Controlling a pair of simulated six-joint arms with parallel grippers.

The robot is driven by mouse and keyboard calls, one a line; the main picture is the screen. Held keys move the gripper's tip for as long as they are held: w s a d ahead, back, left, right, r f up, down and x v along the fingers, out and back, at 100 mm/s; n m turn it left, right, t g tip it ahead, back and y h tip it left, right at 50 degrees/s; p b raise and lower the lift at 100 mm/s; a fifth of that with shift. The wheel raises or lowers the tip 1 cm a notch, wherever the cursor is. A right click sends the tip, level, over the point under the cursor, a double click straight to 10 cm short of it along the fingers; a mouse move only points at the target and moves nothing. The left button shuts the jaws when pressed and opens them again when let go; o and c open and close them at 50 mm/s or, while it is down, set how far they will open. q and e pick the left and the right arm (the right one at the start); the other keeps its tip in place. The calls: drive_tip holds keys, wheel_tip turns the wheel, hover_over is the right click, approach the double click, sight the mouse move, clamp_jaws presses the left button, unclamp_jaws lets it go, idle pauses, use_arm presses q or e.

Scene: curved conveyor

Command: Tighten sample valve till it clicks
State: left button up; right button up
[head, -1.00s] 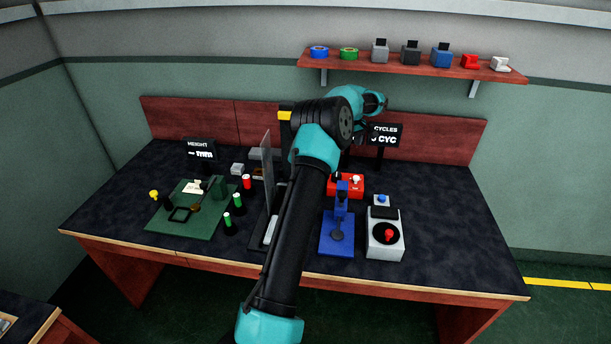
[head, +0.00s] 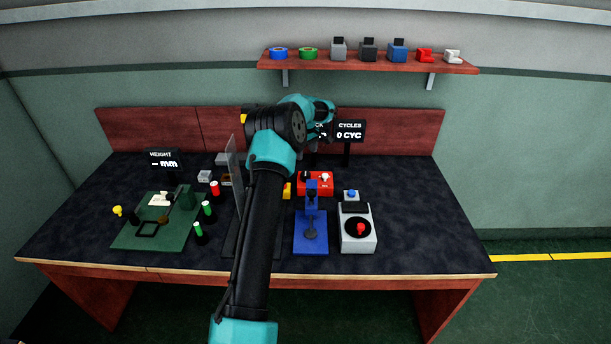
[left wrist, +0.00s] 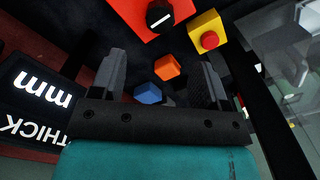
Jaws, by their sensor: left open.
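No part is labelled as the sample valve. A grey unit (head: 369,243) at the right front of the bench carries a red knob (head: 361,229) on a black disc. A red box (head: 315,190) behind the blue stand also bears knobs; in the left wrist view its black knob with a white line (left wrist: 159,14) shows at the top. My left gripper (left wrist: 164,75) is open, with nothing touching its fingers.
A blue stand (head: 311,246) is left of the grey unit. A yellow box with a red button (left wrist: 207,43) and a clear panel (left wrist: 285,55) are near my gripper. A green board (head: 150,237) lies left. The bench's right side is clear. A wall shelf (head: 365,65) holds several parts.

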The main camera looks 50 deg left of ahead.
sight(305, 173)
use_arm(q)
wheel_tip(305, 173, down, 12)
drive_tip(key=shift+r, duration=0.1)
idle(0.5)
drive_tip(key=c, duration=0.9)
drive_tip(key=shift+c, duration=0.2)
drive_tip(key=shift+m, duration=0.5)
drive_tip(key=m, duration=1)
drive_tip(key=shift+m, duration=0.4)
